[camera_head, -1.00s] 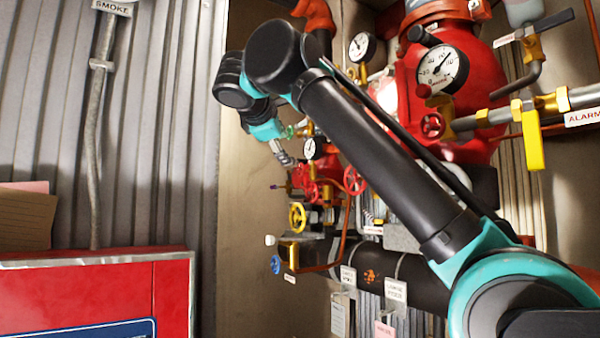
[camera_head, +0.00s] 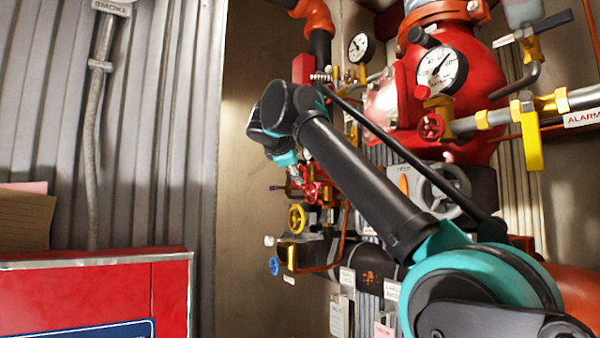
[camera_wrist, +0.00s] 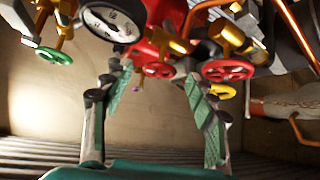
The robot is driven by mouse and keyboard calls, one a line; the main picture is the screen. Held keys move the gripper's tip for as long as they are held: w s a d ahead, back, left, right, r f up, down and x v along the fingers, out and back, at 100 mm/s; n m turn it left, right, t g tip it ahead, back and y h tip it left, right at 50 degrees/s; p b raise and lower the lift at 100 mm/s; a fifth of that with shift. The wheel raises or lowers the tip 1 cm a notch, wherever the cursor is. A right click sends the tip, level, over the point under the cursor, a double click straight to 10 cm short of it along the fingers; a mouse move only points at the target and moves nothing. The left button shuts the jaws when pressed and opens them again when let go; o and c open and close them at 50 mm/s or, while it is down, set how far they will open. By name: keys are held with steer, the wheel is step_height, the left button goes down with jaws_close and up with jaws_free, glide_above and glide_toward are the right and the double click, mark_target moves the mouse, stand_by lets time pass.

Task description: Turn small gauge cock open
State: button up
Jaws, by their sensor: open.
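My gripper (camera_wrist: 158,90) is open, with empty space between its two green-padded fingers. In the wrist view a small gauge (camera_wrist: 112,18) with a white dial is above the left finger. A small purple-tipped part (camera_wrist: 137,90) shows between the fingers, farther off; in the head view a purple-tipped lever (camera_head: 277,188) sticks out left of the red valve cluster. I cannot tell for sure which part is the gauge cock. In the head view my gripper (camera_head: 297,178) is small and partly lost against the red fittings, and my arm hides the small gauge.
Red handwheels (camera_wrist: 228,70) and a yellow handwheel (camera_wrist: 222,91) crowd the right finger. A green handwheel (camera_wrist: 53,56) is at the left. In the head view a blue handwheel (camera_head: 274,265) sits below. The bare panel (camera_head: 248,170) left of the valves is clear.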

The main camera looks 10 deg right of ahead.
mark_target(299, 169)
steer(key=shift+x, duration=1.75)
steer(key=shift+c, duration=0.6)
steer(key=c, duration=1.1)
steer(key=shift+o, duration=0.2)
steer(key=shift+n+g, duration=0.8)
steer(key=shift+g, duration=0.3)
steer(key=o, duration=1.2)
